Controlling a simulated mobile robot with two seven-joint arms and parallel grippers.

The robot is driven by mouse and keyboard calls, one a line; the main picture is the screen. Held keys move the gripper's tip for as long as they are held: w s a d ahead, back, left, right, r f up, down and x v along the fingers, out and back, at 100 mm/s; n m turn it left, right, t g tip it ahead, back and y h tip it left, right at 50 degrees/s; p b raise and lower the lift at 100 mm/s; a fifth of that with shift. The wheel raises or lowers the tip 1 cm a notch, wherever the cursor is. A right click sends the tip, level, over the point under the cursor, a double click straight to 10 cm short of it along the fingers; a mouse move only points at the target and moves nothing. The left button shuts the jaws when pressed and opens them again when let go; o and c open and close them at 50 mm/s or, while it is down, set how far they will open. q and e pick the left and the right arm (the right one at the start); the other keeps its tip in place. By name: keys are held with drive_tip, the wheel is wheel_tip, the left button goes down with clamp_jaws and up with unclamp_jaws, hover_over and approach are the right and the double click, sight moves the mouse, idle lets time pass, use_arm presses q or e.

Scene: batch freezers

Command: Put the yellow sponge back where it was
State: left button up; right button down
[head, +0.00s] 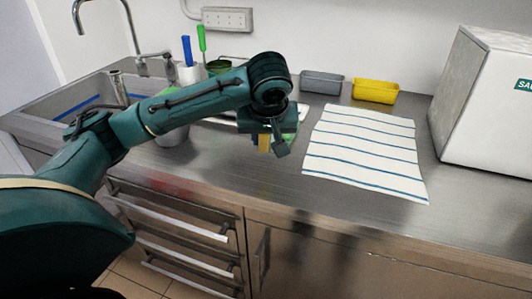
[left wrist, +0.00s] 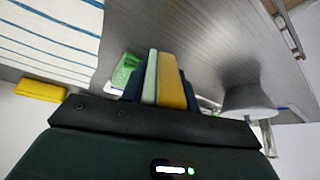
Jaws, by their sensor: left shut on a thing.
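The yellow sponge (head: 264,143) is in my left gripper (head: 270,148), over the steel counter between the sink and the striped cloth. In the left wrist view the sponge (left wrist: 171,82) shows a yellow side and a pale side, with a dark finger on each side of it. My left gripper (left wrist: 160,88) is shut on it. A green sponge (left wrist: 125,72) lies close beside the gripper; a bit of it (head: 289,138) shows behind the gripper in the head view. The gripper hides part of the yellow sponge and the counter under it. My right gripper is out of view.
A striped cloth (head: 365,152) lies to the right. A grey tub (head: 322,83) and yellow tub (head: 375,91) stand behind it, and a white machine (head: 490,105) stands far right. The sink (head: 70,95) is left. A grey container (left wrist: 248,101) stands nearby. The front counter is clear.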

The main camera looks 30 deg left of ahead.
sight(266, 152)
use_arm(q)
wheel_tip(266, 152, down, 4)
drive_tip(key=shift+r, duration=0.1)
drive_tip(key=shift+f, duration=0.2)
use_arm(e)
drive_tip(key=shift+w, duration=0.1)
use_arm(q)
drive_tip(key=o, duration=1)
drive_tip(key=shift+r, duration=0.1)
drive_tip(key=shift+d+r, duration=0.1)
drive_tip(key=shift+r, duration=0.25)
drive_tip(key=shift+p+v, duration=1.25)
drive_tip(key=shift+v, duration=4.4)
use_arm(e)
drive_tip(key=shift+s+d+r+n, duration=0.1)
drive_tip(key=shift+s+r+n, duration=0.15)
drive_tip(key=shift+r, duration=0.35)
